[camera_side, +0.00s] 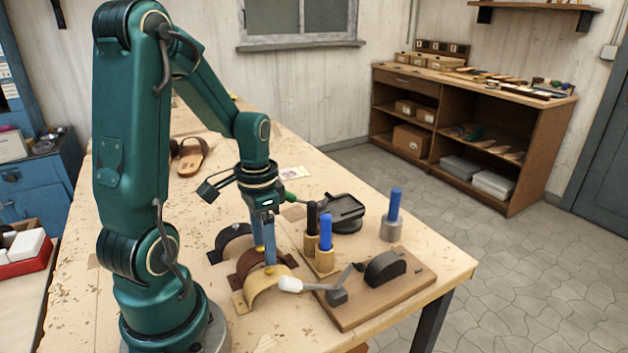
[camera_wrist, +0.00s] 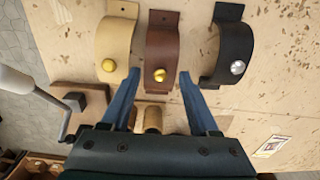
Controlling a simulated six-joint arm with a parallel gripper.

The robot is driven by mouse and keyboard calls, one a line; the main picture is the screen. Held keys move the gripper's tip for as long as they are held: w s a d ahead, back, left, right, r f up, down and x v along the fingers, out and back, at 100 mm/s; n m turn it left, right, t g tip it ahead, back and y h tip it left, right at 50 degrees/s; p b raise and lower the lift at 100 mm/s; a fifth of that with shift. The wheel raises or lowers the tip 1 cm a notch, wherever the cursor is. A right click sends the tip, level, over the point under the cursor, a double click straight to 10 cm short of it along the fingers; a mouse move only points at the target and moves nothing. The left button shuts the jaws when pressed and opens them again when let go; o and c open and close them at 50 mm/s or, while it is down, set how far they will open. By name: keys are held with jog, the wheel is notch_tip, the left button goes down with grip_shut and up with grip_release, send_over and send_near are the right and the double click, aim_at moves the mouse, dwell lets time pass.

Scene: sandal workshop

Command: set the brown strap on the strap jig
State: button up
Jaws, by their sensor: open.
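The brown strap (camera_side: 247,262) is an arched band with a gold stud, standing on the bench between a tan strap (camera_side: 262,297) and a black strap (camera_side: 233,240). In the wrist view the brown strap (camera_wrist: 163,45) lies straight ahead, its stud between my fingertips. My gripper (camera_side: 265,258) points down at the brown strap, its fingers apart; it also shows open in the wrist view (camera_wrist: 160,72). I cannot tell whether the fingers touch the strap. The strap jig (camera_side: 412,285) is a wooden board with a black rounded form (camera_side: 386,267) and a white-handled lever (camera_side: 290,284).
Blue-handled (camera_side: 325,235) and black-handled tools stand in wooden holders behind the jig. Another blue-handled tool (camera_side: 394,205) stands in a grey base at the right. A dark device (camera_side: 345,210) is behind them. Tan and black straps flank the brown one closely.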

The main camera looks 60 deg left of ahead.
notch_tip(320, 180, up, 10)
jog(key=d+t, duration=0.1)
jog(key=d, duration=0.3)
jog(key=s+d+r+t, duration=0.1)
jog(key=d+t, duration=0.1)
jog(key=d, duration=0.2)
jog(key=d+r+t, duration=0.1)
jog(key=d+t, duration=0.1)
jog(key=d, duration=0.2)
jog(key=shift+s+d, duration=0.25)
jog(key=shift+d, duration=0.1)
jog(key=shift+s+d+f+t, duration=0.1)
jog(key=shift+s+d+t, duration=0.15)
jog(key=shift+d, duration=0.2)
jog(key=shift+c, duration=0.3)
